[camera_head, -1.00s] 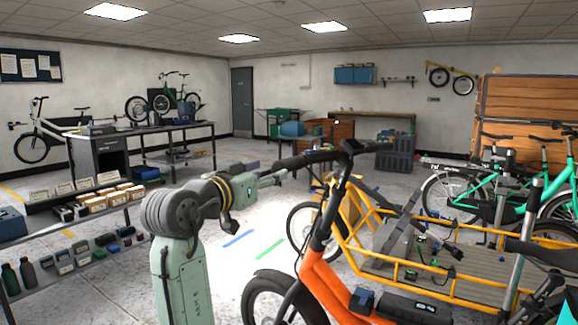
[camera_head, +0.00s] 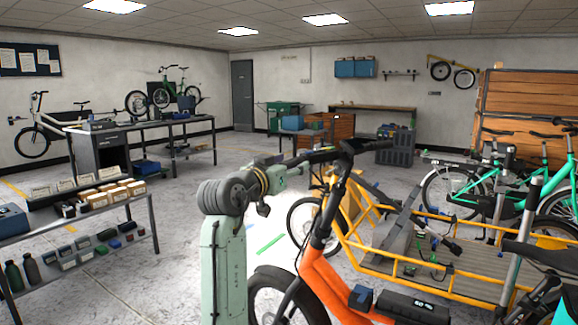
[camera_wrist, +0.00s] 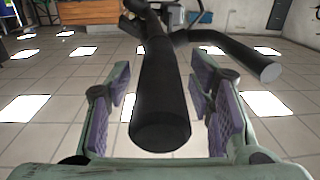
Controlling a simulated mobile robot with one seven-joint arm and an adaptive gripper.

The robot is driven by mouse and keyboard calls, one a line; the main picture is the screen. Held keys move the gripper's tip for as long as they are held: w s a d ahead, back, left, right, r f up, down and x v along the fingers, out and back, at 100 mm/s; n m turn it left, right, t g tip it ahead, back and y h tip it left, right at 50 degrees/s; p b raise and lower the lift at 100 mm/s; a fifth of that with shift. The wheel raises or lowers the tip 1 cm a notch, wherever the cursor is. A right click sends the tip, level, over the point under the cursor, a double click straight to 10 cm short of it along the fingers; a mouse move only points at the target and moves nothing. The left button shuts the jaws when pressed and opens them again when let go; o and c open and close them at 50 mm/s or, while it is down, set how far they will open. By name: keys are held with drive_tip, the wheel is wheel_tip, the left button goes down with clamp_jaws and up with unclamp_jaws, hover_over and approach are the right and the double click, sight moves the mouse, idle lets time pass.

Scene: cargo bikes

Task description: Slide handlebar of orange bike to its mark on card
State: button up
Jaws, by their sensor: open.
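The orange bike (camera_head: 333,285) stands at the lower middle of the head view, with its black handlebar (camera_head: 350,150) at the top of its stem. My gripper (camera_head: 300,160) is at the left end of the handlebar, its fingers partly hidden there. In the wrist view the dark round grip end of the handlebar (camera_wrist: 162,100) points toward me between the two purple-padded fingers of my gripper (camera_wrist: 160,105). The fingers are open, with a gap on each side of the grip. I cannot make out the card or its mark.
A yellow cargo bike (camera_head: 400,265) stands just right of the orange bike, with teal bikes (camera_head: 480,185) beyond. A shelf with boxes (camera_head: 100,205) is on the left. Blue and green strips lie on the floor, the green strip (camera_head: 270,244) behind my arm. Open floor lies toward the back.

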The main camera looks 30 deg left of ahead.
clamp_jaws()
idle(0.4)
